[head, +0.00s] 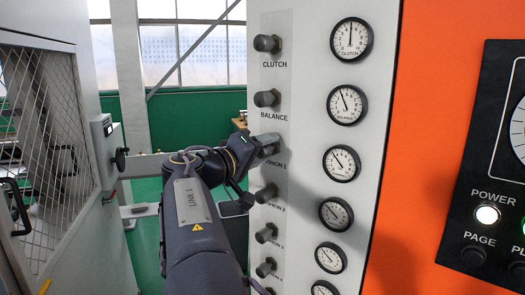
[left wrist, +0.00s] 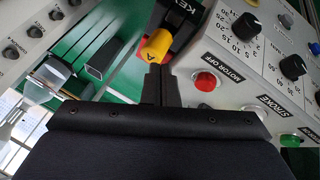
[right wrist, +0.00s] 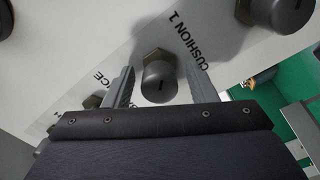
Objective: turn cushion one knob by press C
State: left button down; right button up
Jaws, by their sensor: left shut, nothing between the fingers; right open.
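The cushion one knob (right wrist: 160,80), a dark round knob with a short slot mark, sits beside its "CUSHION 1" label on the pale panel (right wrist: 130,30). My right gripper (right wrist: 161,84) is open, its fingers on either side of that knob in the right wrist view; I cannot tell whether they touch it. In the head view my right gripper (head: 264,146) is at the panel and mostly hides this knob. My left gripper (left wrist: 158,73) is shut and empty, its tips close to a yellow knob (left wrist: 157,45) marked A; the head view does not show it.
Clutch (head: 266,43) and balance (head: 267,98) knobs are above; the cushion 2 knob (head: 267,193) and others are below. A column of gauges (head: 341,163) stands to the right. A mesh-fronted cabinet (head: 40,130) is at left. Near my left gripper is a red button (left wrist: 205,82).

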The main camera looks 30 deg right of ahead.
jog(key=shift+s+a+f, duration=0.1)
jog(key=shift+a, duration=0.25)
jog(key=b+v, duration=0.2)
jog(key=v, duration=0.5)
dwell(2.2)
